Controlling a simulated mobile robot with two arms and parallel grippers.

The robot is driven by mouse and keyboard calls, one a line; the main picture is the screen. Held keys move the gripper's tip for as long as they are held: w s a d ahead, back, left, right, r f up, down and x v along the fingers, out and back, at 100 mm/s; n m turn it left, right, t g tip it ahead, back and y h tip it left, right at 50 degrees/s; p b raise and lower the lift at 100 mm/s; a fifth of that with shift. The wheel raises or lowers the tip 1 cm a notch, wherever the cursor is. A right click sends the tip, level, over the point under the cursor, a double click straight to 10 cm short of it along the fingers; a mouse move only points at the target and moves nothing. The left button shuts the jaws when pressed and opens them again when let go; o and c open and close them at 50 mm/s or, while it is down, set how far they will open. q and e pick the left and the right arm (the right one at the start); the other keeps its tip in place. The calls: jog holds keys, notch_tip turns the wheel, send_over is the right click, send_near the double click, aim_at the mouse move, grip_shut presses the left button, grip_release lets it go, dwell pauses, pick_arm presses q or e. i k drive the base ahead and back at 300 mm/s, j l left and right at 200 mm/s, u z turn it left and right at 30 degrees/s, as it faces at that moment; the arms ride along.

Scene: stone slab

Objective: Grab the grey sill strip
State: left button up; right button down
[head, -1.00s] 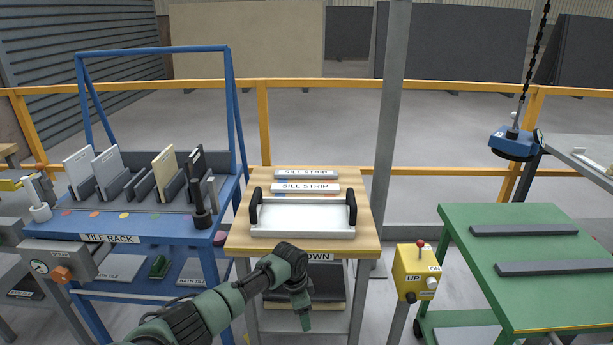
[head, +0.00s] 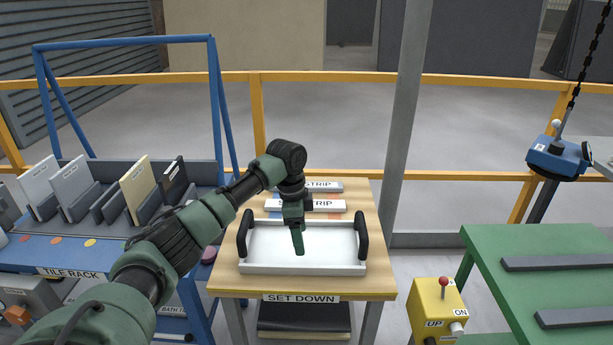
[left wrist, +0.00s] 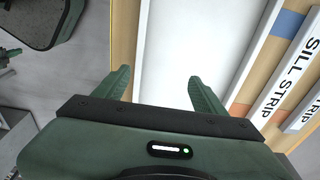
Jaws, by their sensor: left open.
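Two strips marked SILL STRIP lie at the back of the wooden set-down table. The rear one, the grey sill strip (head: 330,187), looks greyer; my arm hides its left part. The front strip (head: 328,205) is whiter and also partly hidden; it shows labelled in the left wrist view (left wrist: 284,72). A corner of the rear strip (left wrist: 302,120) shows at that view's right edge. My left gripper (head: 299,250) points down over the white tray, in front of both strips. Its fingers are apart and empty in the left wrist view (left wrist: 160,78). My right gripper is not in view.
The white tray (head: 256,268) with two dark upright handles fills the table's front. A blue tile rack (head: 108,252) with upright tiles stands left. A grey post (head: 402,130), a yellow control box (head: 436,312) and a green table (head: 490,262) with dark strips stand right.

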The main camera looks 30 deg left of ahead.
aim_at(312, 186)
jog(key=i+j, duration=1)
jog(key=i, duration=0.05)
